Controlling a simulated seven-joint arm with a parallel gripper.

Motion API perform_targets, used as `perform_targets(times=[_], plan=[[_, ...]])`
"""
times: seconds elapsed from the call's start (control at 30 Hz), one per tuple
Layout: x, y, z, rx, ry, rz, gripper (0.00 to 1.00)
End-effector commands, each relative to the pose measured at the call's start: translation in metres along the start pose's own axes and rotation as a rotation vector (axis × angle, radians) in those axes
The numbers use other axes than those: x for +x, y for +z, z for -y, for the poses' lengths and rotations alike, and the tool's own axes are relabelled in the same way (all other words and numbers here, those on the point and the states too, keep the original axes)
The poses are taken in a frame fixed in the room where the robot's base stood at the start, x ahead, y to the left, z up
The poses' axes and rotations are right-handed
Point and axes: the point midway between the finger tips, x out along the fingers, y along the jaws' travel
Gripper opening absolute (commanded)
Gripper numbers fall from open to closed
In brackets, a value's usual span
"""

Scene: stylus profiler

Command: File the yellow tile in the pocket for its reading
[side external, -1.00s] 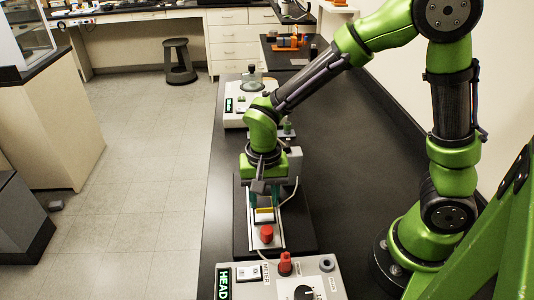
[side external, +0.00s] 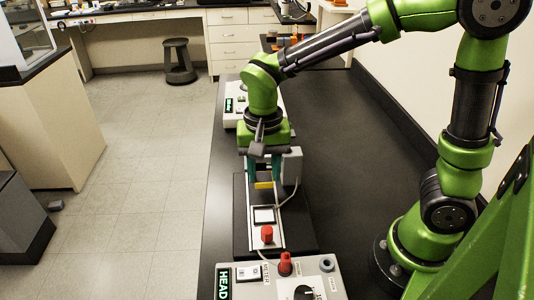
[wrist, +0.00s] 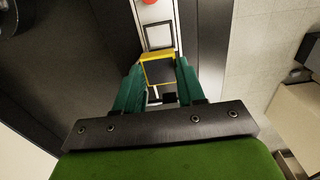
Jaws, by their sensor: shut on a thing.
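The yellow tile (side external: 264,185) is held between the fingertips of my gripper (side external: 264,180), above the light slide of the profiler in the side view. My gripper's green fingers are shut on it. In the wrist view the tile (wrist: 157,57) shows a yellow edge around a darker middle, between the fingers of my gripper (wrist: 160,82). Below it in the side view, the slide's square seat (side external: 264,215) is bare. The red knob (side external: 267,234) stands at the slide's near end. No filing pocket can be made out clearly.
A control box (side external: 255,285) with a HEAD display, switch, red knob and dial stands in front. Another instrument (side external: 233,111) with a green display stands behind my gripper. A cable loops right of the slide. The black bench (side external: 350,200) is clear to the right.

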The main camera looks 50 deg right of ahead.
Motion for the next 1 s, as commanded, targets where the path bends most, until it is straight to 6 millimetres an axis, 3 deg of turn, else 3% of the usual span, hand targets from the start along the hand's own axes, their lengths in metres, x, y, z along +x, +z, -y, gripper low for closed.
perform_targets(times=[0.03,0.2,0.5,0.77,1.0], plan=[[-0.022,-0.001,0.001,0.001,-0.012,-0.006,0.00],[-0.077,-0.001,0.001,0.002,-0.009,-0.004,0.00],[-0.137,-0.001,0.000,0.000,-0.005,-0.002,0.00],[-0.135,-0.062,-0.006,0.009,-0.002,0.005,0.00],[-0.136,-0.141,-0.030,0.012,-0.004,0.006,0.00]])
